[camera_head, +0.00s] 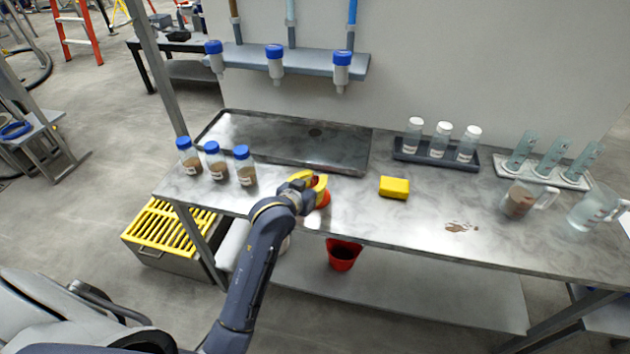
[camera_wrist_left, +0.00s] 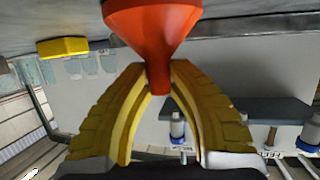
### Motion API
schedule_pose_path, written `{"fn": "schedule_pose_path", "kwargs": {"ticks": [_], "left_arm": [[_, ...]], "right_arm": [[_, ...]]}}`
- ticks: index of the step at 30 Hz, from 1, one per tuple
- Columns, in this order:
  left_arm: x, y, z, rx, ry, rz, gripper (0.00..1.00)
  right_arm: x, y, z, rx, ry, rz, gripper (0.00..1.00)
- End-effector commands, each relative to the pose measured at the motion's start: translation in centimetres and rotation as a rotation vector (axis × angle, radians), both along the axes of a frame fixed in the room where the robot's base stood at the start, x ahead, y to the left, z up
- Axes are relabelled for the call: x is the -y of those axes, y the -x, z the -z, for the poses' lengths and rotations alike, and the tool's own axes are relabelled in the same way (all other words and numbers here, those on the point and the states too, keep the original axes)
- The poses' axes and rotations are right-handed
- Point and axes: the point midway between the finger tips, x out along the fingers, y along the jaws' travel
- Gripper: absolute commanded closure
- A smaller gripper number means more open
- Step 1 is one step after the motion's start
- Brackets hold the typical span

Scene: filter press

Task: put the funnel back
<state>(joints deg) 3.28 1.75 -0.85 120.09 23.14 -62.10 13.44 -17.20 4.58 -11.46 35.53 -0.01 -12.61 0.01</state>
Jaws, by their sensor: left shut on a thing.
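The orange-red funnel (camera_head: 324,199) is at my left gripper (camera_head: 318,187), near the front edge of the bench. In the left wrist view the funnel (camera_wrist_left: 155,30) has its narrow stem between the yellow fingers of my left gripper (camera_wrist_left: 158,85), which is shut on it. That view shows the bench at the top, and the wide mouth of the funnel points to that side. The mouth is cut off by the picture edge, and I cannot tell whether it touches the bench. In the head view the fingers partly hide the funnel. My right gripper is not in view.
Several blue-capped bottles (camera_head: 214,163) stand left of my gripper. A dark metal tray (camera_head: 345,160) lies behind it. A yellow sponge (camera_head: 394,187) lies to the right, with jugs (camera_head: 517,201) farther right. A red bucket (camera_head: 342,256) sits below the bench top. The bench middle is mostly clear.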

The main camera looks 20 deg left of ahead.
Motion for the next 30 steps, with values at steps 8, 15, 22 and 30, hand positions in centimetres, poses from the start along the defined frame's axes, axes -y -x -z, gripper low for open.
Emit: {"fn": "schedule_pose_path", "kwargs": {"ticks": [8, 15, 22, 30], "left_arm": [[0.0, 0.0, 0.3, -0.001, 0.000, 0.000, 0.76], [0.0, 0.0, 0.2, 0.000, 0.000, 0.000, 0.58], [0.0, 0.0, -0.1, 0.002, 0.000, 0.000, 0.58], [-0.3, 3.2, -1.2, 0.000, 0.000, 0.000, 0.58]], "right_arm": [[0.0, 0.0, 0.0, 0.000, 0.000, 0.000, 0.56], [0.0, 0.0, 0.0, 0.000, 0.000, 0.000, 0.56], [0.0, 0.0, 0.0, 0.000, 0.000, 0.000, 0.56], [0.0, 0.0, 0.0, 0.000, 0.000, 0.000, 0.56]]}}
